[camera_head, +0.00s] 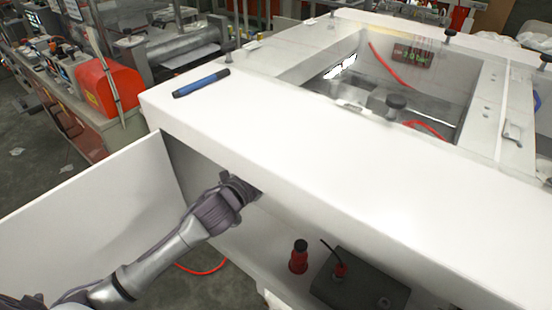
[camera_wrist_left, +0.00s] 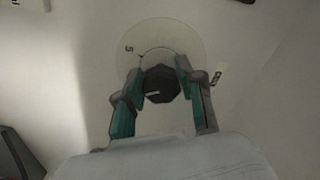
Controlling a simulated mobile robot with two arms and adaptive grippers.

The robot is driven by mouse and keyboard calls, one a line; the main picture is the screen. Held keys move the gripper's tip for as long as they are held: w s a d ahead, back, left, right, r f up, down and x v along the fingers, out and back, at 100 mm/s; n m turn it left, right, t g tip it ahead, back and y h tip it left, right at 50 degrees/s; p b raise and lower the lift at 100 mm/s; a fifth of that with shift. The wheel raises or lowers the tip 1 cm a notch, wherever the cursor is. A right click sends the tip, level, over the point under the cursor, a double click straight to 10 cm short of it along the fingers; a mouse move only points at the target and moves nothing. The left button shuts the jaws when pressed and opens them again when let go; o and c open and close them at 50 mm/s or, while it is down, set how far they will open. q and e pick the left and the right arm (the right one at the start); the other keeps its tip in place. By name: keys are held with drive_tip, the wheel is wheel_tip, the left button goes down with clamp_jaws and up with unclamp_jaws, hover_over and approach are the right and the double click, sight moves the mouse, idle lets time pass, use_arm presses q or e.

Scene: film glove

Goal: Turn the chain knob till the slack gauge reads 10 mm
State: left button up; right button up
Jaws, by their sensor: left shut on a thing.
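The chain knob (camera_wrist_left: 161,88) is a dark, faceted knob in the left wrist view, with a short pale line on its face pointing left. Behind it is a pale round dial (camera_wrist_left: 168,33) with a 5 at its upper left and a blurred marking at its right edge. My left gripper (camera_wrist_left: 160,72) has one finger on each side of the knob and is shut on it. In the head view my left gripper (camera_head: 240,188) reaches into the opening under the white top, and the knob is hidden there. I cannot read a slack value in mm. My right gripper is out of view.
The white machine top (camera_head: 330,140) overhangs my left gripper. A blue marker (camera_head: 201,83) lies on it. A white panel (camera_head: 100,205) stands open at the left. A red-and-black plug (camera_head: 299,257) and a dark box (camera_head: 360,283) sit below, right of my arm.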

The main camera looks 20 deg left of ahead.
use_arm(q)
drive_tip(key=o, duration=1.2)
drive_tip(key=shift+c, duration=0.2)
drive_tip(key=v, duration=1.2)
